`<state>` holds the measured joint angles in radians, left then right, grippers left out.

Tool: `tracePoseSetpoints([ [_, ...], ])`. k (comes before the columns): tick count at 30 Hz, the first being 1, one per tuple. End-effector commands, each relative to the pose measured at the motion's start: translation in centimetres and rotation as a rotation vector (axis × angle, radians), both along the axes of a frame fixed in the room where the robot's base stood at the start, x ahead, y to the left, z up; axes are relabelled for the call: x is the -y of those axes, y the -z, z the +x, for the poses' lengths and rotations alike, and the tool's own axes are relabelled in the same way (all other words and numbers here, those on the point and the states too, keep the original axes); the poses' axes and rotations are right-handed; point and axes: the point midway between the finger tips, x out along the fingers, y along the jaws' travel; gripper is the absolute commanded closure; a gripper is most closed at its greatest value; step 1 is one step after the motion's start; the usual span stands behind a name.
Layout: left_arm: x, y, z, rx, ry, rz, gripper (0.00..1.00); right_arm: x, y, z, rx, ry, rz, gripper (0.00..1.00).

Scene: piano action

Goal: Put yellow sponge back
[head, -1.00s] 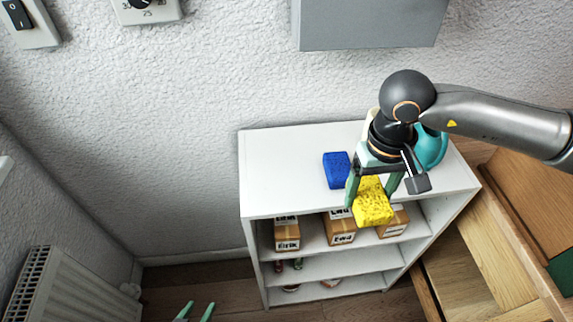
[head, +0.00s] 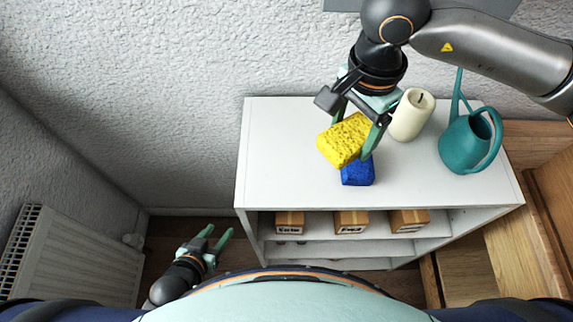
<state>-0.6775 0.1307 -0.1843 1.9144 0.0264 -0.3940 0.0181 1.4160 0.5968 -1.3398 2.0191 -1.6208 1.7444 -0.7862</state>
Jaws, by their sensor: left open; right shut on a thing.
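The yellow sponge (head: 342,140) is held by my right gripper (head: 356,138), which is shut on it above the white shelf unit's top (head: 285,150). The blue sponge (head: 358,172) lies on the shelf top, partly hidden by the yellow sponge and a gripper finger. From this angle I cannot tell whether the two sponges touch. My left gripper (head: 217,238) is open and empty, low at the left of the shelf unit.
A cream candle (head: 411,115) and a teal watering can (head: 466,146) stand on the shelf top to the right of my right gripper. Labelled cardboard boxes (head: 351,222) sit on the shelf below. The left part of the top is clear. A radiator (head: 75,262) is at the left wall.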

Motion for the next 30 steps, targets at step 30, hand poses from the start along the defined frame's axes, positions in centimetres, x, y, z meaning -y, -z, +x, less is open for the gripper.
tracePoseSetpoints([
  [30,0.0,4.5,-0.1,-0.003,0.000,0.001,0.50,-13.5,-1.8,-7.8,-0.016,1.646,-0.005,0.85],
])
